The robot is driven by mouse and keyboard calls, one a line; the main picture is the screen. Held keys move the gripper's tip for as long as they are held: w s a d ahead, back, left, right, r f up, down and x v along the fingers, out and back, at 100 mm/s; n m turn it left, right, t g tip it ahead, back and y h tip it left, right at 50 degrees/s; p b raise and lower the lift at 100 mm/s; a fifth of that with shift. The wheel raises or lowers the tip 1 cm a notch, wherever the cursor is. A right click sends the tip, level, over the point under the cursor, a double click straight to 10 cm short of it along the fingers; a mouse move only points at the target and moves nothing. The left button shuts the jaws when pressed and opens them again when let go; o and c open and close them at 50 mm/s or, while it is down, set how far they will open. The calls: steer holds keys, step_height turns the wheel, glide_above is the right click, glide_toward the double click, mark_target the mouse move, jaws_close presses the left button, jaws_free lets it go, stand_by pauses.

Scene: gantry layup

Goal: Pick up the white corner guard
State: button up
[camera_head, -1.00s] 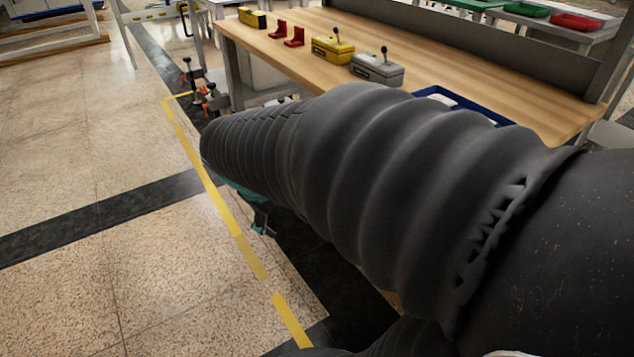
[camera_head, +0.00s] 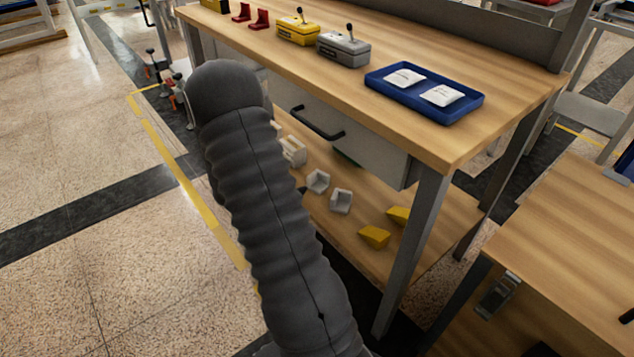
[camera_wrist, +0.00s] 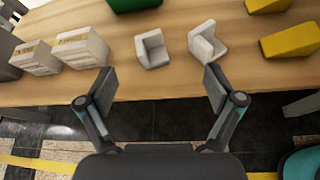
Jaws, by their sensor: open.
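Two white corner guards lie side by side on the wooden lower shelf of the workbench. In the wrist view one corner guard (camera_wrist: 152,49) is in the middle and the other (camera_wrist: 206,42) is to its right, tilted. The head view shows them as the left guard (camera_head: 317,181) and the right guard (camera_head: 340,201). My gripper (camera_wrist: 158,83) is open and empty at the shelf's front edge. Its fingertips are apart from both guards, with the left guard roughly between and beyond them.
Yellow wedge blocks (camera_wrist: 290,40) lie right of the guards, and two pale boxes (camera_wrist: 80,48) lie left. A green object (camera_wrist: 134,4) is farther back. Above the shelf hang a drawer (camera_head: 330,130) and the benchtop (camera_head: 420,135); a metal leg (camera_head: 412,250) stands at the right.

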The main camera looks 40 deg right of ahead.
mark_target(321, 181)
step_height(321, 181, down, 8)
steer(key=w+d+n+t, duration=0.1)
steer(key=w+d+n, duration=0.1)
steer(key=d+n, duration=0.1)
steer(key=x, duration=1.3)
steer(key=shift+w+d+r+p, duration=0.1)
steer(key=shift+r+p, duration=0.2)
steer(key=shift+p, duration=0.1)
steer(key=c, duration=0.9)
